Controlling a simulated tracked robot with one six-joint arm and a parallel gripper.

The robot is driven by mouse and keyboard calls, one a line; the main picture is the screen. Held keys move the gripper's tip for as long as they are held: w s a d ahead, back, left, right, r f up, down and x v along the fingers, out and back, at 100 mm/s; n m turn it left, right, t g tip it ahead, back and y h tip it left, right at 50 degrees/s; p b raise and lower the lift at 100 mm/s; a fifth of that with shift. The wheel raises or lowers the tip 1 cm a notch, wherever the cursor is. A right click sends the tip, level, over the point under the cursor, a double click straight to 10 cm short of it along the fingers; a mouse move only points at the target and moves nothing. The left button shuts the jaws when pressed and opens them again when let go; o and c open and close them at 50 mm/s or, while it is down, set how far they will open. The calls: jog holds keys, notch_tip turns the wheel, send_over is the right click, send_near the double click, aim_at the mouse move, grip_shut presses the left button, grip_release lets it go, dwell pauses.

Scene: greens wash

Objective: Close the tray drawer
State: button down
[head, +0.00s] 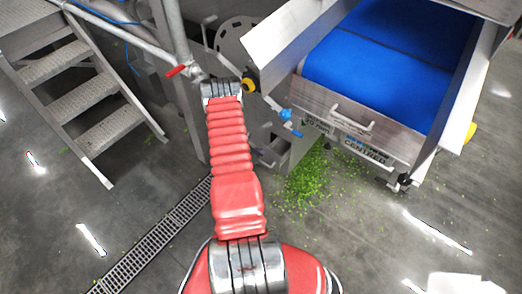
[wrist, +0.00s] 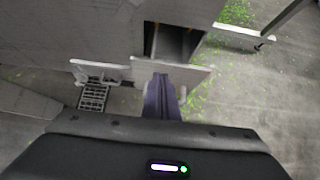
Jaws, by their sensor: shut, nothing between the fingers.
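The tray drawer (wrist: 190,72) stands out from a grey metal machine in the wrist view, with part of its hollow inside showing behind its front plate. In the head view, what appears to be the same drawer (head: 272,154) is low on the machine, right of my red arm, with a handle on its front. My gripper (wrist: 161,84) is shut and empty, its dark fingers pointing at the drawer front. They overlap the plate in the picture; I cannot tell whether they touch it. In the head view the fingers cannot be made out.
A blue conveyor belt (head: 385,50) in a metal frame stands at the right. Metal stairs (head: 85,95) are at the left. A floor grate (head: 150,245) runs beside my arm. Green leaf bits (head: 310,180) lie on the floor. A blue valve lever (head: 293,130) sticks out above the drawer.

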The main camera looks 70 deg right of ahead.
jog(key=a+f+v, duration=0.1)
jog(key=v, duration=1)
jog(key=shift+w+a, duration=0.25)
jog(key=shift+a, duration=0.05)
jog(key=shift+r, duration=0.15)
jog(key=w+a+r+m, duration=0.2)
jog(key=w+r, duration=0.1)
jog(key=r, duration=0.5)
jog(key=w+a+r+m, duration=0.2)
jog(key=w+r, duration=0.2)
jog(key=r, duration=0.5)
jog(key=w+a+r+m, duration=0.2)
jog(key=w+r, duration=0.1)
jog(key=r, duration=0.5)
jog(key=w+a+r+m+t+y, duration=0.15)
jog(key=a+r+m, duration=0.35)
jog(key=a+r, duration=0.9)
jog(key=s+a+r+m+t+y, duration=0.1)
jog(key=a+r, duration=0.3)
jog(key=a, duration=0.6)
jog(key=s+a+r+m+t+y, duration=0.1)
jog(key=s+a+r+t+y, duration=0.2)
jog(key=a, duration=0.8)
jog(key=s+a+r+m+t+y, duration=0.1)
jog(key=a+r, duration=0.4)
jog(key=a, duration=0.6)
jog(key=shift+s+a+r+t+y, duration=0.15)
jog(key=shift+s+r+t+y, duration=0.35)
jog(key=shift+t+y, duration=0.65)
